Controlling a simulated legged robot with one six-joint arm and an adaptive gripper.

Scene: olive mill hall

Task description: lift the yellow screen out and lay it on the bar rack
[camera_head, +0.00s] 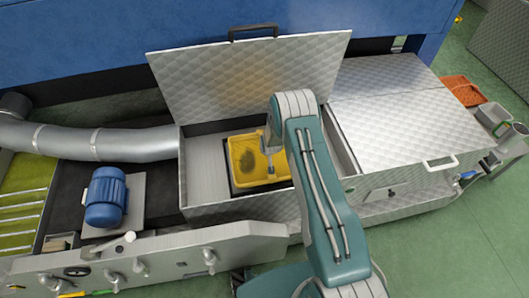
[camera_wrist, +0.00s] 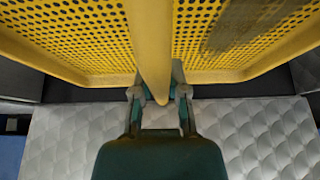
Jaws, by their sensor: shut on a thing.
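The yellow screen (camera_head: 243,173) is a perforated tray with a raised rim, inside the open steel box, above a dark rectangular opening. A dark stain marks its mesh. In the wrist view the screen (camera_wrist: 85,38) fills the top, with a solid rib down its middle. My gripper (camera_wrist: 160,92) is shut on this rib, one finger on each side. In the head view my gripper (camera_head: 269,148) is partly hidden by my arm. I cannot tell whether the screen is seated or slightly raised. Pale bars over a yellow-green surface, possibly the bar rack (camera_head: 22,207), lie at the far left.
The box's quilted lid (camera_head: 240,75) stands open behind. A closed quilted cover (camera_head: 390,115) is on the right. A blue motor (camera_head: 105,197) and grey pipe (camera_head: 90,143) lie between box and bars. A valve panel (camera_head: 160,258) runs along the front.

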